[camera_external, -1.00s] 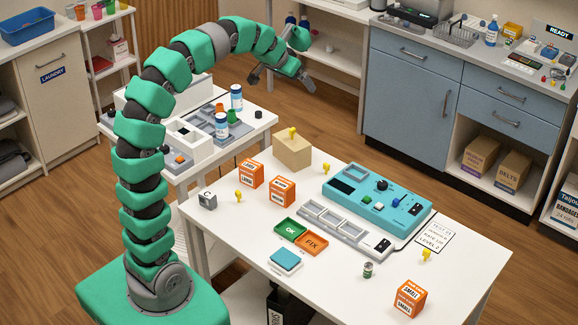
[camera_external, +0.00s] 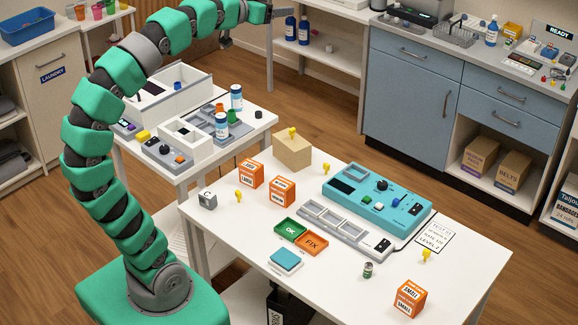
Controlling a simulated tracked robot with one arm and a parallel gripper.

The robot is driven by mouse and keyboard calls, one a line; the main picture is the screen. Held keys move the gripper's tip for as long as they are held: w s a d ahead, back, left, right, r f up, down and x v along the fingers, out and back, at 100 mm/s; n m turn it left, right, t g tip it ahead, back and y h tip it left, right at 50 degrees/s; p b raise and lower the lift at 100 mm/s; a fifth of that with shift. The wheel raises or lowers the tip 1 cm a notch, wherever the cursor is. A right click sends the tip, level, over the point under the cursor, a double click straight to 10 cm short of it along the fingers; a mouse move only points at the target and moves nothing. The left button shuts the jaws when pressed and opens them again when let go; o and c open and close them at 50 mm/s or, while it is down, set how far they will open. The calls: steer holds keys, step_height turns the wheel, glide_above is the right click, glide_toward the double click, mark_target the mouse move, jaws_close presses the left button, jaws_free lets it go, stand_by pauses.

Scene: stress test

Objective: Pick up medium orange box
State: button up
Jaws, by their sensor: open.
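Three orange boxes with white labels stand on the white table. One orange box (camera_external: 251,174) is at the table's left rear, and a second orange box (camera_external: 283,191) is just to its right and nearer. The third orange box (camera_external: 409,299) is alone at the front right. They look alike in size, and the small label print is hard to read, so I cannot tell which is medium. My gripper (camera_external: 249,24) is high at the top edge of the picture, with spread fingers and nothing seen between them. It is far from all three boxes.
The white table (camera_external: 340,283) also holds a tan block (camera_external: 292,151), a teal control panel (camera_external: 375,195), a grey tray (camera_external: 335,222), green and orange OK/FIX trays (camera_external: 291,231), and a small can (camera_external: 368,270). A side table with bottles (camera_external: 236,97) stands behind left.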

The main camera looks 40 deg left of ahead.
steer(key=w+d+f+n+g+y+b, duration=0.1)
steer(key=w+f+n+g+y+b, duration=0.35)
steer(key=f, duration=1.25)
steer(key=w+f+n+g+y+b, duration=0.1)
steer(key=w+f+n+g+b, duration=0.5)
steer(key=f, duration=1)
steer(key=n+g+y+b, duration=0.6)
steer(key=n+y+b, duration=0.2)
steer(key=n+b, duration=0.1)
glide_toward(283, 183)
steer(key=shift+w+a+f+m, duration=0.15)
steer(key=shift+a+f+m, duration=0.1)
steer(key=shift+a, duration=0.05)
steer(key=shift+s+b+x, duration=0.2)
steer(key=shift+b+x, duration=1.25)
steer(key=shift+x, duration=2.55)
steer(key=shift+r, duration=0.1)
steer(key=c, duration=1.1)
